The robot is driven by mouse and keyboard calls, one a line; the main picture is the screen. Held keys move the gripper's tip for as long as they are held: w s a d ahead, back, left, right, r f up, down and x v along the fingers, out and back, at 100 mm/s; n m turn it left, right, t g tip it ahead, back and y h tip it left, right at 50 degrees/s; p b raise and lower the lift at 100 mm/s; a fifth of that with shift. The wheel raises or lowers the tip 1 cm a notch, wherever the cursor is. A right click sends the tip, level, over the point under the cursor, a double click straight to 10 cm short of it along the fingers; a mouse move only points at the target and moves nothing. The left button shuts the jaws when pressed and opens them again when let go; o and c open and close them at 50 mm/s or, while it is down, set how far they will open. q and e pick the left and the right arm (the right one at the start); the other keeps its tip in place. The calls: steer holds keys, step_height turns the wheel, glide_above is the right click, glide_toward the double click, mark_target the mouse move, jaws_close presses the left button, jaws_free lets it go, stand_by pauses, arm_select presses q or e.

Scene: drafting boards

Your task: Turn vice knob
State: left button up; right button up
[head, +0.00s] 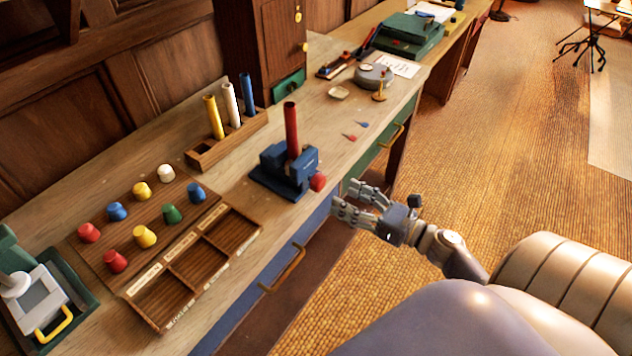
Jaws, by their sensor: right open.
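A blue vice (284,172) stands on the wooden bench near its front edge. An upright red tube (291,130) rises from between its jaws. The red vice knob (318,183) sticks out from the vice's right side, toward the bench front. My right gripper (347,201) is open and empty, just to the right of and slightly below the knob, in front of the bench edge. Its fingers point toward the bench and appear apart from the knob. My left gripper is not in view.
A board with several coloured knobs (145,237) and a compartment tray (235,234) lie left of the vice. A rack (195,158) holds three tubes behind it. Drawer handles (284,270) jut from the bench front. The floor at right is open.

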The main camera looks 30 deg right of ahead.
mark_target(322, 185)
steer(key=x, duration=0.1)
steer(key=p+x, duration=0.1)
steer(key=x, duration=0.1)
steer(key=shift+w+a+r, duration=0.1)
steer(key=shift+w+r, duration=0.1)
steer(key=shift+w, duration=0.1)
steer(key=p+x, duration=0.1)
steer(key=x, duration=0.2)
steer(key=shift+w+f, duration=0.1)
steer(key=shift+w, duration=0.05)
steer(key=shift+w+a+f, duration=0.1)
steer(key=shift+w+a, duration=0.2)
steer(key=shift+w, duration=0.15)
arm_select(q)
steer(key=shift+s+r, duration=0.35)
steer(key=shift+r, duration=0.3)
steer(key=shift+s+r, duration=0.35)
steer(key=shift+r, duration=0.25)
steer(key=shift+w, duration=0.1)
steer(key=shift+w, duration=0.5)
arm_select(e)
steer(key=c, duration=1.1)
